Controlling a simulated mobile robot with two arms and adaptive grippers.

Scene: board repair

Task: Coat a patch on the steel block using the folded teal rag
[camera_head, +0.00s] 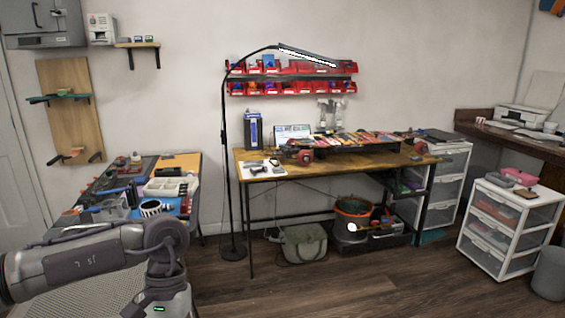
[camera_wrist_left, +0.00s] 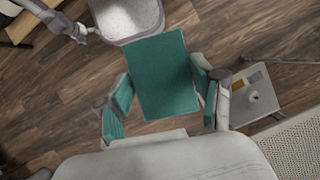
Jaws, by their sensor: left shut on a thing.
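The folded teal rag (camera_wrist_left: 160,72) is a flat rectangle in the middle of the left wrist view. My left gripper (camera_wrist_left: 162,96) is shut on it, with teal-padded fingers on either side. The rag is held up above the wooden floor. In the head view my left arm comes in from the left, and its gripper is out of frame below. I cannot pick out the steel block for certain in either view. My right gripper does not show in either view.
A cluttered tool bench (camera_head: 180,161) stands at the left, behind my left arm. A wooden workbench (camera_head: 350,160) with tools, a lamp (camera_head: 229,180) and red bins (camera_head: 290,88) is at the back. White drawers (camera_head: 505,225) stand at the right. The front floor is open.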

